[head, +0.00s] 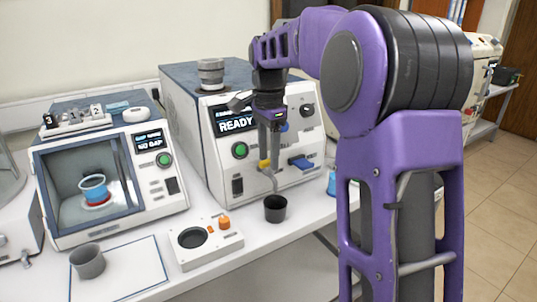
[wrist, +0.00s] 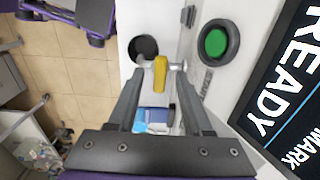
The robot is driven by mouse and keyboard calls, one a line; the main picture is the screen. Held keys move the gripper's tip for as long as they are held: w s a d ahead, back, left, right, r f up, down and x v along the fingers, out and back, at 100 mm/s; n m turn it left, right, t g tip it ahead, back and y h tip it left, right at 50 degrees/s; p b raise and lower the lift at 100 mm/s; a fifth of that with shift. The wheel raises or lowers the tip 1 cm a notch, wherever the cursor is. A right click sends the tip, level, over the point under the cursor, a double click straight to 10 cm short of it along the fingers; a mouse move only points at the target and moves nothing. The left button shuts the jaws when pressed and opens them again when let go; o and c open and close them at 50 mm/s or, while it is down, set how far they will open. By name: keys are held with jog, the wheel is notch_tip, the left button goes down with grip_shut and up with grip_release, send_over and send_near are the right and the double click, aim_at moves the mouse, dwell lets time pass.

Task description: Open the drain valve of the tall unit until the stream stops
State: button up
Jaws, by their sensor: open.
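The tall unit (head: 195,125) is a white and blue-grey machine with a READY display, which also shows in the wrist view (wrist: 290,75). Its drain valve has a yellow handle (head: 264,163), with a thin grey spout (head: 273,182) below it in the head view. A dark cup (head: 275,208) stands on the bench under the spout. My gripper (head: 270,155) points down at the unit's front. In the wrist view its fingers are apart, one on each side of the yellow handle (wrist: 160,74). Whether they touch it is unclear. I cannot make out a stream.
A green button (head: 239,150) and a blue tab (head: 302,163) are on the unit's front. A small white device (head: 215,247) with a round dark plate sits in front. A grey cup (head: 87,261) stands on a mat at left, before a chamber machine (head: 160,195).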

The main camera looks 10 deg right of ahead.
grip_shut()
jog(key=shift+r+n+p, duration=0.1)
jog(key=shift+n+p, duration=0.2)
jog(key=shift+p, duration=0.1)
jog(key=n+p, duration=0.2)
jog(key=shift+r+n, duration=0.1)
jog(key=shift+n, duration=0.2)
jog(key=n+p, duration=0.4)
jog(key=n, duration=0.2)
jog(key=shift+p, duration=0.35)
jog(key=n+p, duration=0.1)
jog(key=n, duration=0.3)
jog(key=shift+n+p, duration=0.4)
jog(key=shift+f+n, duration=0.2)
jog(key=shift+n, duration=1.7)
